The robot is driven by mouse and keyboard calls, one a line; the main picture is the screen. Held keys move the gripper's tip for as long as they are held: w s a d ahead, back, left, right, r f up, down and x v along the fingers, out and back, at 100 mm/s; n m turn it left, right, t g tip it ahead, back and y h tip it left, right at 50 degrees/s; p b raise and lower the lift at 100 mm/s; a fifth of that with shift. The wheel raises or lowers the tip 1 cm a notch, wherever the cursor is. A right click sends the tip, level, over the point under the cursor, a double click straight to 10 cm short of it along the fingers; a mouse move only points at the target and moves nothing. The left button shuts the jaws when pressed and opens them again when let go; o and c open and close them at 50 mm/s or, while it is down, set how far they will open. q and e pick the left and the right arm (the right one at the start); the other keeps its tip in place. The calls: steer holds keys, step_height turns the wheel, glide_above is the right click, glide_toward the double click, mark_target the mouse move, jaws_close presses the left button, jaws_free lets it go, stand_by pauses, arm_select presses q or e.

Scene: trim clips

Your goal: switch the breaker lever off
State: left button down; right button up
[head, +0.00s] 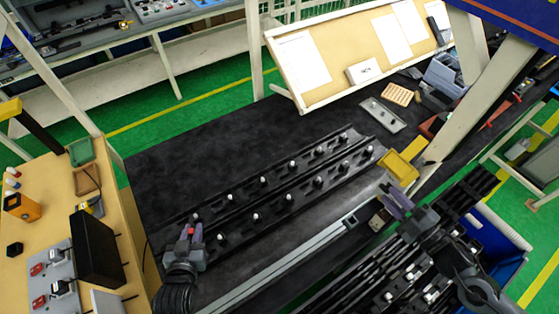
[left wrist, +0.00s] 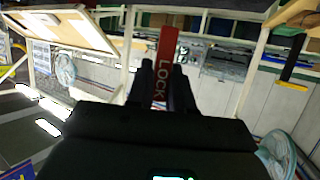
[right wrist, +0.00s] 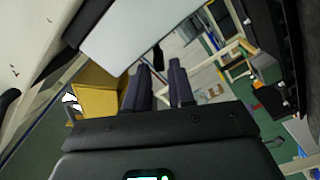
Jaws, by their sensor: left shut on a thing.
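My left gripper (head: 190,233) is above the left end of the black rails. It is shut on a red tag marked LOCK, which stands up between the fingers in the left wrist view (left wrist: 164,68). Two grey switch units (head: 58,262) with red knobs and dark handles sit on the left wooden table; I cannot tell surely which part is the breaker lever or how it is set. The left gripper is to the right of these units, apart from them. My right gripper (head: 397,201) is open and empty near the yellow bin (head: 399,167); its separated fingers also show in the right wrist view (right wrist: 160,88).
Two black rails (head: 270,187) with several white clips lie on the dark bench (head: 180,160). A black box (head: 97,248) and an orange block (head: 21,207) stand on the left table. A tilted board (head: 350,60) with papers is behind. The bench's back left is clear.

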mark_target(384, 189)
steer(key=shift+x, duration=1.9)
jaws_close()
